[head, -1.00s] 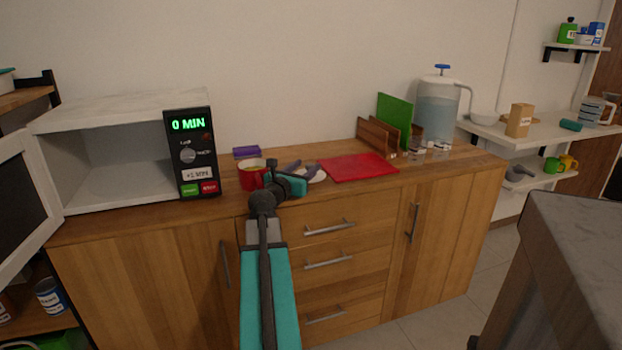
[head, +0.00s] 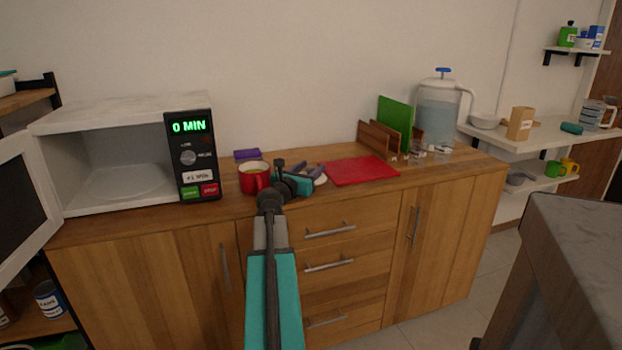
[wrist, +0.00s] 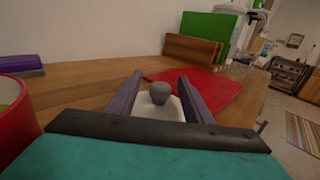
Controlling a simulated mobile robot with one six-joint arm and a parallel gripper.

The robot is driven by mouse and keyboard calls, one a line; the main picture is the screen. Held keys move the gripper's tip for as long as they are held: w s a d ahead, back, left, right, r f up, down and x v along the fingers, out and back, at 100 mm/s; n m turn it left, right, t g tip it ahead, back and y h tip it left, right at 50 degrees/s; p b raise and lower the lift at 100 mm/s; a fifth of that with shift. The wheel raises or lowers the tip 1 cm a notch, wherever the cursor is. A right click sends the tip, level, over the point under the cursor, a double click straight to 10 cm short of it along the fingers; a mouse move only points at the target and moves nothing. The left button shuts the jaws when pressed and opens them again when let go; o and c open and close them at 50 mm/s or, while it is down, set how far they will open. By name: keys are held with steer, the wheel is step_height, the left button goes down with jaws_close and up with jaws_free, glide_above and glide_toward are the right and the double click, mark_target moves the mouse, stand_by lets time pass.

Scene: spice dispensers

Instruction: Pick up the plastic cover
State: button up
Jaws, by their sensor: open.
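The plastic cover appears to be the pale round lid with a grey knob (wrist: 160,95) in the wrist view. In the head view only its white edge (head: 321,181) shows beside my gripper (head: 309,169). My gripper is open, and its two purple-grey fingers (wrist: 158,88) stand either side of the knob in the wrist view, with visible gaps. The cover's near part is hidden behind the gripper's dark front bar.
A red mug (head: 255,182) with yellowish contents stands close left of my gripper. A red cutting board (head: 360,170) lies to the right, near a wooden rack with a green board (head: 394,120).

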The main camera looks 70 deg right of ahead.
steer(key=shift+s+d, duration=0.15)
steer(key=shift+d, duration=0.85)
steer(key=shift+s+d, duration=0.1)
steer(key=shift+d, duration=0.9)
steer(key=shift+c, duration=0.4)
steer(key=c, duration=1.1)
